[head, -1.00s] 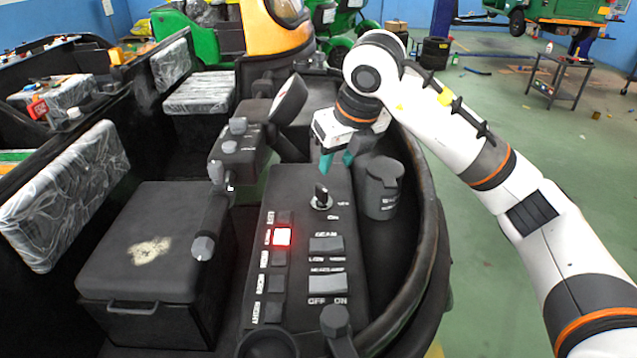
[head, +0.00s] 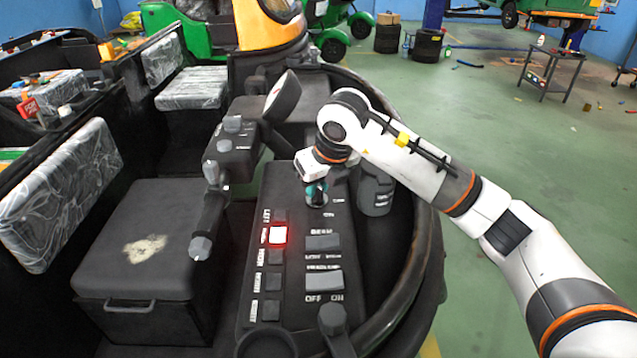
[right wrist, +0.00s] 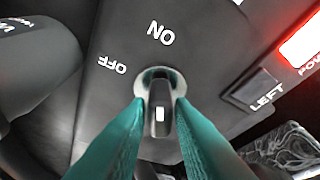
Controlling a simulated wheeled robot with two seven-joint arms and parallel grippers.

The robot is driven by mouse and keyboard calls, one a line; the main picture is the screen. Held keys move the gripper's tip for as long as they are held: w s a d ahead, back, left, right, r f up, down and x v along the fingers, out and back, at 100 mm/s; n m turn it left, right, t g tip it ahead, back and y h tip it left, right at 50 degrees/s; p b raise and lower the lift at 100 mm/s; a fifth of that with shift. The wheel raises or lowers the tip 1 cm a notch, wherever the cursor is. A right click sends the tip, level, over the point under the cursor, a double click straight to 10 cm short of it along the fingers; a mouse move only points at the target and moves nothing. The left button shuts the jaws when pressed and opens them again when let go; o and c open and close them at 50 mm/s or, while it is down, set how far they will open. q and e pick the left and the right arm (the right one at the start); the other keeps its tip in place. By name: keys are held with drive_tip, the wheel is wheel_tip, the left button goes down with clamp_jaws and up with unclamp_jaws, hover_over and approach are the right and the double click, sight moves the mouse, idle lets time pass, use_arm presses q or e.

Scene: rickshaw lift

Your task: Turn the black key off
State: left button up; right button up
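The black key (right wrist: 160,108) stands in a round silver lock in the right wrist view. Its long side runs up and down the picture, in line with the ON label; the OFF label is to the upper left. My right gripper's (right wrist: 160,104) teal fingers are on either side of the key, with narrow gaps still showing. In the head view my right gripper (head: 316,193) is down at the lock on the black control panel (head: 285,325), and hides the key there. My left gripper is not in view.
A lit red button (head: 278,235) and several dark switches are on the panel. A black cup-like holder (head: 376,193) is close to the gripper's right. A handlebar grip (head: 208,225) rises at the left.

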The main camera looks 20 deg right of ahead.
clamp_jaws()
drive_tip(key=shift+d+n+y+b, duration=0.15)
drive_tip(key=shift+n+y+b, duration=0.35)
drive_tip(key=shift+n+b, duration=0.6)
drive_tip(key=n+y+b, duration=0.1)
drive_tip(key=n, duration=0.2)
drive_tip(key=shift+w+g, duration=0.1)
drive_tip(key=shift+g, duration=0.2)
drive_tip(key=n+g, duration=0.1)
drive_tip(key=n, duration=0.2)
drive_tip(key=shift+r+y, duration=0.1)
drive_tip(key=shift+y, duration=0.3)
drive_tip(key=shift+w+d+n+g+y, duration=0.15)
drive_tip(key=shift+n+g, duration=0.2)
drive_tip(key=shift+n, duration=0.6)
drive_tip(key=shift+a+n+g+y, duration=0.15)
drive_tip(key=shift+n+g, duration=0.2)
drive_tip(key=shift+n, duration=0.6)
drive_tip(key=shift+d, duration=0.1)
